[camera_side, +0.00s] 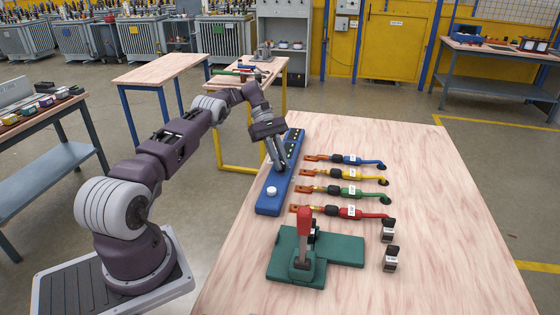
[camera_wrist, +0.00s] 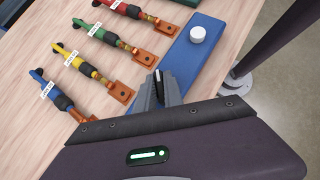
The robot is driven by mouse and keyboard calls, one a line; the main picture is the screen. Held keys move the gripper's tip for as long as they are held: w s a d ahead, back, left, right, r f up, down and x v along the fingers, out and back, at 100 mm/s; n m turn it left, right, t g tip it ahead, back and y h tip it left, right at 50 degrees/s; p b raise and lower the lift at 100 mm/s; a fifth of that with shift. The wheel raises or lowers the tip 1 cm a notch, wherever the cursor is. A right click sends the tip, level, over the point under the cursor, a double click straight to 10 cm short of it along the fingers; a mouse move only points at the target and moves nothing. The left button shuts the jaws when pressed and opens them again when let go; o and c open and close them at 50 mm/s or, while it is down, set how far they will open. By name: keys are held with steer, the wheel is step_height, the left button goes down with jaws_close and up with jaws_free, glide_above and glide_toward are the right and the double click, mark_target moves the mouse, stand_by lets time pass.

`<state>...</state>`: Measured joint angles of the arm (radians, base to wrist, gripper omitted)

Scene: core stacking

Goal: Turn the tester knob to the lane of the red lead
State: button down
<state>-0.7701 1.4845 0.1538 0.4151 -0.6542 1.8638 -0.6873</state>
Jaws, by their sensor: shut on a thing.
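The blue tester (camera_side: 268,204) lies along the left side of the table, with a white round button (camera_side: 271,191) at its near end. The tester also shows in the wrist view (camera_wrist: 182,62). My gripper (camera_side: 282,166) reaches down onto the tester beyond the button. In the wrist view my gripper (camera_wrist: 158,88) is shut on a small dark part, apparently the knob, mostly hidden by the fingers. Its pointing direction cannot be told. The red lead (camera_side: 345,211) is nearest the side camera. Beyond it lie the green lead (camera_side: 345,191), yellow lead (camera_side: 345,174) and blue lead (camera_side: 345,159).
A green toggle clamp (camera_side: 340,250) with an upright red handle (camera_side: 304,222) stands nearer the side camera than the tester. Two small black-and-white blocks (camera_side: 388,231) (camera_side: 391,259) stand to its right. The table's right part is clear.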

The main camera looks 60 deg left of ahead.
steer(key=c, duration=1.5)
jaws_free()
steer(key=shift+o, duration=0.2)
